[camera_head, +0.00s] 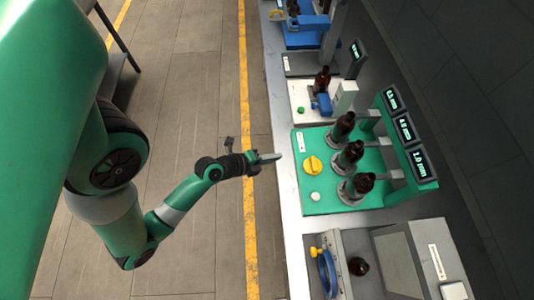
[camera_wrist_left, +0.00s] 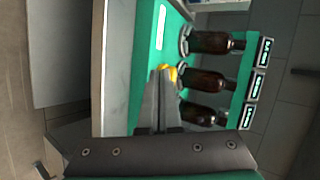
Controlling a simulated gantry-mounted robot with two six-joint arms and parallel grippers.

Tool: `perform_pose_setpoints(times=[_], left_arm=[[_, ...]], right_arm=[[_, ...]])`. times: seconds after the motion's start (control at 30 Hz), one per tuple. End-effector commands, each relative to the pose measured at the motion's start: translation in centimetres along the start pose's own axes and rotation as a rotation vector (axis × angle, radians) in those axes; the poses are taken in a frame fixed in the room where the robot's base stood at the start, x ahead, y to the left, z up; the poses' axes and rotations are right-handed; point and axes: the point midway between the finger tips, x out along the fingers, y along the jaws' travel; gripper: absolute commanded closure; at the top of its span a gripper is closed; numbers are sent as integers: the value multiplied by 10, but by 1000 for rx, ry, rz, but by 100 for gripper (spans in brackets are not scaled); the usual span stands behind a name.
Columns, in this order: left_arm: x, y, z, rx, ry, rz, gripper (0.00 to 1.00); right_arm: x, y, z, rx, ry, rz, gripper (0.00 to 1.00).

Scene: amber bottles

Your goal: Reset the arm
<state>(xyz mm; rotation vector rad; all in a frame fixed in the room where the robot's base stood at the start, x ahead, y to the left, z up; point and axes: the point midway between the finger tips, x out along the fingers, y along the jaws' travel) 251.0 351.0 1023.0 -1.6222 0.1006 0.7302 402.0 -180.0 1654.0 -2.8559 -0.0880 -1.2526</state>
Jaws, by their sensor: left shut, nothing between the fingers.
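My left arm reaches in from the left in the head view. Its gripper (camera_head: 268,158) is shut and empty, at the near edge of the bench beside the green station. In the left wrist view the closed fingers (camera_wrist_left: 160,104) point toward the green station's yellow knob, with nothing between them. My right gripper does not show in either view.
The green station (camera_head: 318,200) holds three amber bottles (camera_head: 347,157) in a row, a yellow knob (camera_head: 313,165) and displays (camera_head: 403,128). A blue ring device (camera_head: 326,272) stands nearer, and a white station (camera_head: 303,98) farther. Floor with a yellow line (camera_head: 249,220) lies left, clear.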

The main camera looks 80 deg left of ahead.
Motion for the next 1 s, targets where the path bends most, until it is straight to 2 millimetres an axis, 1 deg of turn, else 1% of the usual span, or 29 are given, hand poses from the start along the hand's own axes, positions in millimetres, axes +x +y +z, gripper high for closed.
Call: perform_pose_setpoints(times=[0.03,0.1,0.3,0.73,0.8,0.83,0.87,0.97,1.0], left_arm=[[-8,1,4,-3,-6,-4,100],[-15,1,7,-5,-6,1,100],[-27,-1,10,1,0,-1,100],[-29,-2,9,4,4,-1,100],[-28,-2,4,13,20,-1,100],[-26,-5,1,27,35,-8,100],[-22,-14,-3,51,53,-25,100],[-3,-65,-18,166,126,-133,100],[5,-94,-28,220,159,-194,100]], right_arm=[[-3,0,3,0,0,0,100],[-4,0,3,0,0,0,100],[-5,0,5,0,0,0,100],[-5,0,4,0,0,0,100],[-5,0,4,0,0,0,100],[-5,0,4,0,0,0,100],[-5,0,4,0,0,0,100],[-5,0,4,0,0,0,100],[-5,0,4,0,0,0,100]])
